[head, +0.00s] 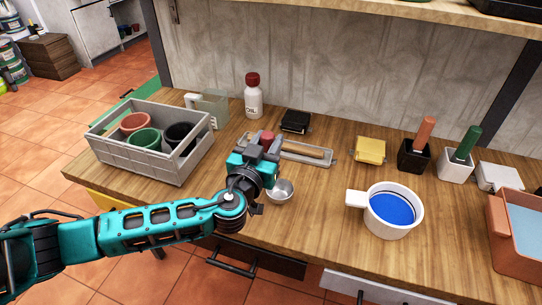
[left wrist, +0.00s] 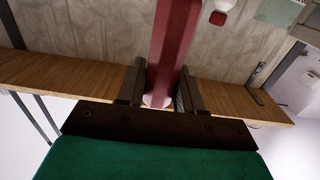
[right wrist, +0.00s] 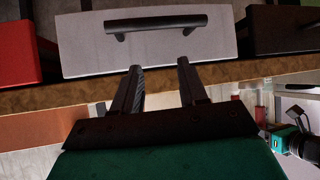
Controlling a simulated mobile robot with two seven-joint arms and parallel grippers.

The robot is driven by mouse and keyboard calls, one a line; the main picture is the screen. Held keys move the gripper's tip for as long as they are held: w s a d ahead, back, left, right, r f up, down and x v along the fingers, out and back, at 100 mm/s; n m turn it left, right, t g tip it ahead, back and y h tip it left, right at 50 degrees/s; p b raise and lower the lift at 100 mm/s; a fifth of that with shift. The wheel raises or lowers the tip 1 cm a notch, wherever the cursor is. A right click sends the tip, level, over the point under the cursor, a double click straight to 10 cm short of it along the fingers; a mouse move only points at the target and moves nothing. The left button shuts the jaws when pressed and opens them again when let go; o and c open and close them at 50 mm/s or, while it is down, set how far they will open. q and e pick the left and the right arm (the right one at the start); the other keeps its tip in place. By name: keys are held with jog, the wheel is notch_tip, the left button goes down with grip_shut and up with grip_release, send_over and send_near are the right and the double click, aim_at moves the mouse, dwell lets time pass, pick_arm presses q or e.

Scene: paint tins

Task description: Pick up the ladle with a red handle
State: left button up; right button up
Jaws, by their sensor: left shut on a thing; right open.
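My left gripper (head: 262,146) is shut on the red handle (head: 267,137) of the ladle, above the wooden worktop. The ladle's silver bowl (head: 280,190) shows just below and right of the gripper in the head view; I cannot tell whether it touches the worktop. In the left wrist view the red handle (left wrist: 172,50) stands between the two fingers of the left gripper (left wrist: 160,88). The ladle's bowl is hidden there. My right gripper (right wrist: 160,82) shows only in its own wrist view, open and empty, with a drawer front (right wrist: 150,45) beyond its fingers.
A grey crate (head: 140,167) with several pots stands left of the gripper. A tray (head: 305,152) with a wooden-handled tool lies behind it. A white pot of blue paint (head: 387,228), brush holders (head: 414,158) and a terracotta tub (head: 512,262) stand to the right. Bare worktop lies between.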

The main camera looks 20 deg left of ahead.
pick_arm(q)
notch_tip(320, 180, up, 20)
jog(key=p, duration=0.3)
jog(key=o, duration=0.5)
grip_shut()
